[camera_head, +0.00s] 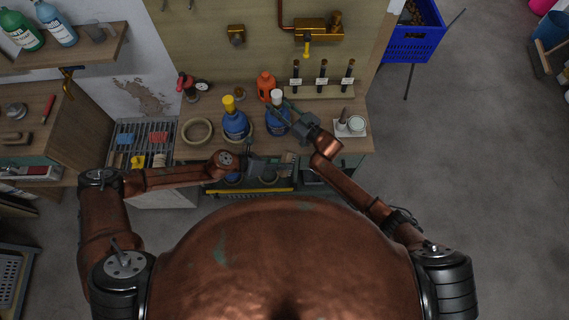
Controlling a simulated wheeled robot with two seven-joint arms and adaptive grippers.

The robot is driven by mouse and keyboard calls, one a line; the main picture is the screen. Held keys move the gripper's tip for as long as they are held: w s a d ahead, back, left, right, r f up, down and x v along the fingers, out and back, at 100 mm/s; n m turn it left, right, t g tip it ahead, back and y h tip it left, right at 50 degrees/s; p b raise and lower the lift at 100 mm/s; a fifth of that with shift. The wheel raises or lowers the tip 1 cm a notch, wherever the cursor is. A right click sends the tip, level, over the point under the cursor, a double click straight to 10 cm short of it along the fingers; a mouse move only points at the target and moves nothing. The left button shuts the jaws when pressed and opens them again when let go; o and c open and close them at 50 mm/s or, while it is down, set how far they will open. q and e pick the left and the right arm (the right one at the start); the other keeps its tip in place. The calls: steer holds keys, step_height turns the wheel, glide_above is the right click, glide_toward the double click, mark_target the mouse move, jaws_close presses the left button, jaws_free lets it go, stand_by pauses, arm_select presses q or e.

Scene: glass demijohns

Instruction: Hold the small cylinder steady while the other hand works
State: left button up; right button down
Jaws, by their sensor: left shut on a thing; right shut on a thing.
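A blue demijohn with a white cap (277,97) stands on the bench. A second blue demijohn (235,126) with a yellow cap stands to its left. My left gripper (282,165) is at the bench's front edge, below and in front of them. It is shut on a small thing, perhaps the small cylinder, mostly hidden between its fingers. My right gripper (284,112) reaches in from the right and is shut at the upper part of the white-capped demijohn. Its fingers partly cover that demijohn. The exact contact is too small to make out.
An orange bottle (266,86) stands behind the demijohns. A rack with several dark tubes (321,77) is at the back right. A white dish (355,125) lies right of my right gripper. A pale ring (197,130) and a wire rack (145,137) are at the left.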

arm_select(q)
steer(key=n+t, duration=0.1)
steer(key=a+n+t, duration=0.1)
steer(key=n+t, duration=0.2)
steer(key=shift+a+f+t+y, duration=0.2)
steer(key=shift+a+t+y, duration=0.05)
steer(key=shift+t+y, duration=0.05)
steer(key=shift+w+a+r+n+t+y, duration=0.15)
steer(key=shift+w+r+n+t+y, duration=0.15)
steer(key=shift+w+n+t+y, duration=1.35)
steer(key=shift+w+a+r+n+t+y, duration=0.15)
steer(key=shift+w+r+n+t+y, duration=0.2)
steer(key=shift+w+n+t+y, duration=1.25)
steer(key=shift+w+a+r+n+t+y, duration=0.25)
steer(key=shift+w+n+t+y, duration=0.55)
steer(key=shift+n+t+y, duration=1.6)
steer(key=shift+w+n+g+y, duration=0.25)
steer(key=shift+w+n+g, duration=0.15)
steer(key=shift+w, duration=0.5)
